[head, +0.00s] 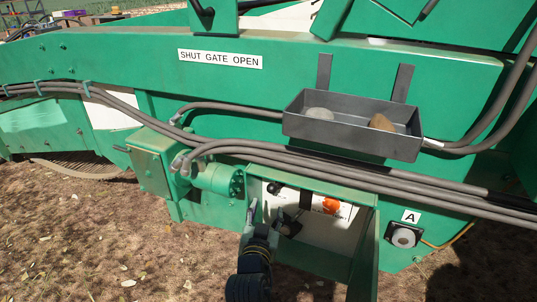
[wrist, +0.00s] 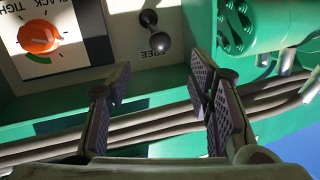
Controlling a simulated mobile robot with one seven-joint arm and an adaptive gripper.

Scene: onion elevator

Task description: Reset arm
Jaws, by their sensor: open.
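My gripper (head: 265,213) is in front of the open control box (head: 366,218) on the green machine. Its jaws stand apart with nothing between them, and its fingers also show in the wrist view (wrist: 160,88). A lever with a black knob (head: 274,188) is on the white panel behind; the wrist view shows this knob (wrist: 148,18) beyond the fingers, apart from them. An orange dial (head: 330,205) sits on the same panel, and the wrist view shows it (wrist: 40,37) at upper left. My gripper hides part of the panel in the head view.
Grey hoses (head: 300,158) run across the machine above the box. A grey tray (head: 350,142) holding two stones hangs above them. A green cylindrical housing (head: 215,179) juts out left of the box. A round fitting (head: 403,237) under label A is at right. Open ground lies left.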

